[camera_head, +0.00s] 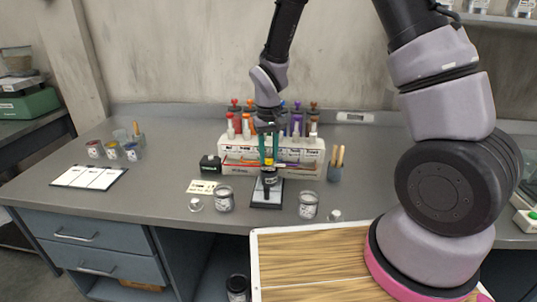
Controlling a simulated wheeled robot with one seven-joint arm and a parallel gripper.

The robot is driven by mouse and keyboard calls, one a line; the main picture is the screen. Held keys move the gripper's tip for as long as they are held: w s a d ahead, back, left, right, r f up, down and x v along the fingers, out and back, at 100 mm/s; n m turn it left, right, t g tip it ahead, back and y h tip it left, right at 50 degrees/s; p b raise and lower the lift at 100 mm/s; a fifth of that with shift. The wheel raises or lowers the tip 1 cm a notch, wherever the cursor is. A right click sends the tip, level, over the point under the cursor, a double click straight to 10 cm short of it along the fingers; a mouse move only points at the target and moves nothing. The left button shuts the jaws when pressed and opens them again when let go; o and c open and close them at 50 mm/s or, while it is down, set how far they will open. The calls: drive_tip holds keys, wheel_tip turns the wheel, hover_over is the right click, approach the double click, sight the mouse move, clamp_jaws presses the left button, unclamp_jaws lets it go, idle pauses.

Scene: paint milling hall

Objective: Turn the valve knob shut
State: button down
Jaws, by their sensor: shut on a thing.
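A small dark valve fixture (268,180) stands upright on a dark plate with a pale border (266,202), near the middle of the grey bench. A small yellow part, seemingly the valve knob (269,162), shows at its top. My gripper (269,160) points straight down from above, with teal fingers on both sides of the knob. It is shut on the knob, and the fingers hide part of it. The knob's turned angle is too small to tell.
A white rack (239,154) with several coloured bottles stands close behind the fixture. Open metal cans stand left (224,199) and right (308,205) of the plate. A cup with wooden-handled tools (335,172) is to the right. A black box (210,164) sits left.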

sight(269, 158)
drive_tip(key=shift+m, duration=1.1)
drive_tip(key=c, duration=0.5)
unclamp_jaws()
drive_tip(key=shift+c, duration=0.2)
drive_tip(key=shift+r, duration=0.15)
wheel_tip(269, 158, up, 11)
drive_tip(key=shift+f, duration=0.2)
